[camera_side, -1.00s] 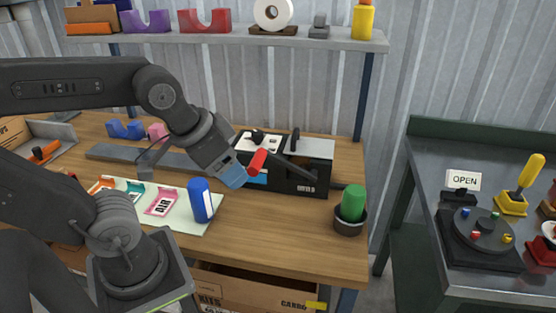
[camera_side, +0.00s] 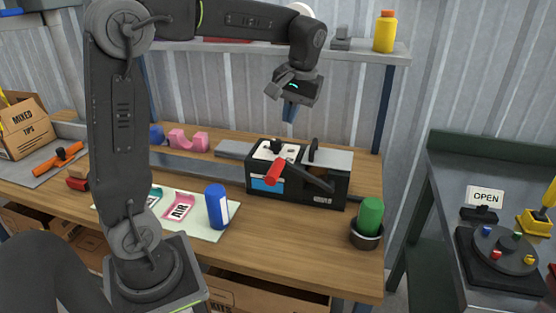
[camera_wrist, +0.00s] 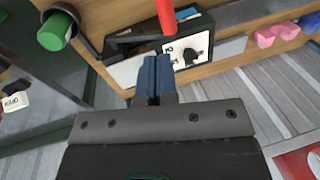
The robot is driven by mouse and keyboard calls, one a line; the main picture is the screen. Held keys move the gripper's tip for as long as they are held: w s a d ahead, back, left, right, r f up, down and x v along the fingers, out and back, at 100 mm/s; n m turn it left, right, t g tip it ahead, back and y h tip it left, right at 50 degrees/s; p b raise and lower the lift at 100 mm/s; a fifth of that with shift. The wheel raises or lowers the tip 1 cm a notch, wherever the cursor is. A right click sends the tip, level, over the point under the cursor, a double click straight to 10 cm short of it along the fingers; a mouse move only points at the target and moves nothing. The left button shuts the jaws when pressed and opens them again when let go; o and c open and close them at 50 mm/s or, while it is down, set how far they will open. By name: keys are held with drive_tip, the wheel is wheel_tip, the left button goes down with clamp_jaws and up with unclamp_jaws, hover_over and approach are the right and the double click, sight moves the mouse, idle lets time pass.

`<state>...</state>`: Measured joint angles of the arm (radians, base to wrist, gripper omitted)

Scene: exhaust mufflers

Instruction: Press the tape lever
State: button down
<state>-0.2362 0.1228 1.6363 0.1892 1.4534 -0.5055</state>
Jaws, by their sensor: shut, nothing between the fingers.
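The tape dispenser (camera_side: 325,190) is a black box with a pale top on the wooden bench. Its dark lever arm (camera_side: 308,177) slants from the right side down to a red handle (camera_side: 275,172) at the front left. The red handle also shows at the top of the wrist view (camera_wrist: 166,15). My gripper (camera_side: 289,120) points down above the back of the dispenser, with its blue fingers shut and empty. A gap shows between the fingertips and the dispenser. In the wrist view the closed blue fingers (camera_wrist: 155,60) overlap the dispenser's top.
A green cylinder (camera_side: 370,215) stands in a dark cup right of the dispenser. A blue bottle (camera_side: 216,206) stands on a pale mat to the left. Pink blocks (camera_side: 188,139) lie behind. A shelf (camera_side: 370,47) with a yellow bottle (camera_side: 385,31) runs above.

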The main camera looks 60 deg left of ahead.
sight(275, 167)
drive_tip(key=shift+w+a+f+n+g, duration=0.3)
drive_tip(key=shift+w+a+n+g, duration=0.1)
drive_tip(key=shift+w+a, duration=0.35)
drive_tip(key=shift+s, duration=0.1)
drive_tip(key=x, duration=1.4)
drive_tip(key=shift+a, duration=0.15)
drive_tip(key=shift+f, duration=0.1)
